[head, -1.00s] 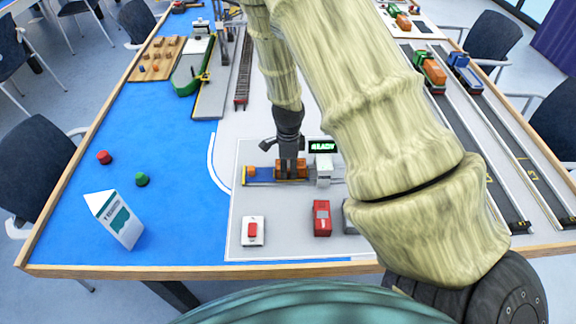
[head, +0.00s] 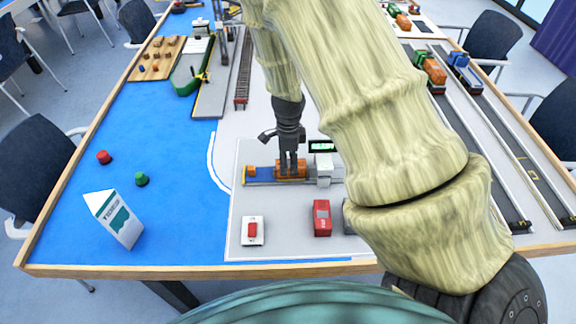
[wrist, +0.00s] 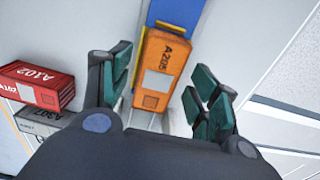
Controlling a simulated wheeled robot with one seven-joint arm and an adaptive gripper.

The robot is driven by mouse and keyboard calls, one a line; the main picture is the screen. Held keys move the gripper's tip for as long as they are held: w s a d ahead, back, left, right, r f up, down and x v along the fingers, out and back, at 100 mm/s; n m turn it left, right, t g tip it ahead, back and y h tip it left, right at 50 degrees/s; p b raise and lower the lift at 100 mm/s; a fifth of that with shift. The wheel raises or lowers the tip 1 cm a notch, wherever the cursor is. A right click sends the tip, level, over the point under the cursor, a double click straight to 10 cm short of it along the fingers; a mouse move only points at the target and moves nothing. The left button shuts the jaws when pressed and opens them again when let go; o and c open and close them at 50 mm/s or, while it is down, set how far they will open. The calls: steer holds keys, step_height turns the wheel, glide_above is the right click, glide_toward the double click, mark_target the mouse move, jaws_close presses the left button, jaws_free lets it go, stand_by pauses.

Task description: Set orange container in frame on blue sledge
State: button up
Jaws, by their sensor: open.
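The orange container (head: 291,169), marked A205 in the wrist view (wrist: 163,68), lies at the blue sledge (head: 262,177) on the grey pad. In the wrist view a blue part of the sledge (wrist: 180,12) shows beyond the container's far end. My gripper (head: 291,172) is open and over the container. In the wrist view its two dark green fingers (wrist: 166,98) stand on either side of the container, with gaps visible. The frame's edges are mostly hidden, so I cannot tell how exactly the container sits in it.
A white block (head: 323,171) with a small display (head: 322,146) stands right of the container. A red container (head: 321,217) and a red button on a white box (head: 252,230) are nearer the front. A grey container (wrist: 37,121) lies beside the red one.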

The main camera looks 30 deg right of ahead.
mark_target(288, 164)
step_height(288, 164, up, 9)
stand_by(0.4)
